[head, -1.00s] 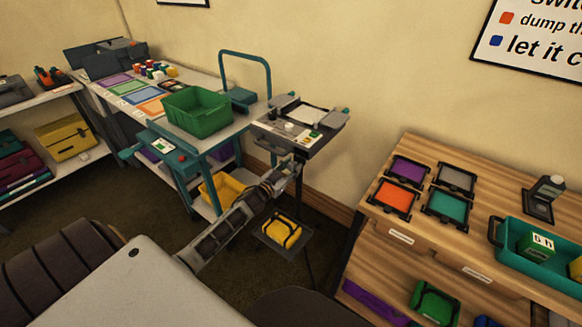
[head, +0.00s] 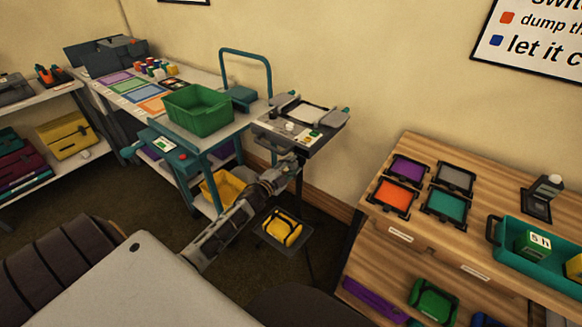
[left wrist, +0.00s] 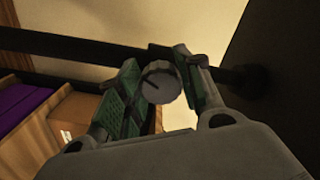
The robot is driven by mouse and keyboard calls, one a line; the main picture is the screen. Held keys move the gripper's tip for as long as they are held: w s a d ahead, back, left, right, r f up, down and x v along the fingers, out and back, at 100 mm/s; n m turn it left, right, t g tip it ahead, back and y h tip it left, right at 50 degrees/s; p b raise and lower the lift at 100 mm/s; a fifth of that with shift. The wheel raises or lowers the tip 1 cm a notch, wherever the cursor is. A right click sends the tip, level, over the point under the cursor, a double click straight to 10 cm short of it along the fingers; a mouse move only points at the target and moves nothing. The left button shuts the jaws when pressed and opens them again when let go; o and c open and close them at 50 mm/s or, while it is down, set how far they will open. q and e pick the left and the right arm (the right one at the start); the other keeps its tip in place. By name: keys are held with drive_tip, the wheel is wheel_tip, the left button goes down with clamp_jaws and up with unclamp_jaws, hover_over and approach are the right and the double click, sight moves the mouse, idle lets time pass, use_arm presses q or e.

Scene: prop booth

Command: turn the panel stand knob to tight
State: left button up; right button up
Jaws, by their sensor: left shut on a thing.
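The panel stand (head: 305,120) is a grey tray-like top with a light panel, on dark legs beside the teal cart. Its knob (left wrist: 161,82) shows in the left wrist view as a round grey knob with a dark line on its face. My left gripper (head: 288,163) reaches under the front edge of the stand. In the left wrist view my left gripper (left wrist: 158,86) has its green-padded fingers on both sides of the knob and is shut on it. In the head view the knob is hidden by the gripper. My right gripper is not in view.
A teal cart (head: 222,147) with a green bin (head: 198,109) stands left of the stand. A yellow item (head: 283,228) lies on the stand's low shelf. A wooden cabinet (head: 440,240) with colored frames is at the right. Dark bars of the stand (left wrist: 75,43) run close to the gripper.

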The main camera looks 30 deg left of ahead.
use_arm(q)
drive_tip(key=shift+m, duration=1.6)
drive_tip(key=o, duration=1)
drive_tip(key=shift+o, duration=0.2)
drive_tip(key=s, duration=1.2)
drive_tip(key=shift+a, duration=0.45)
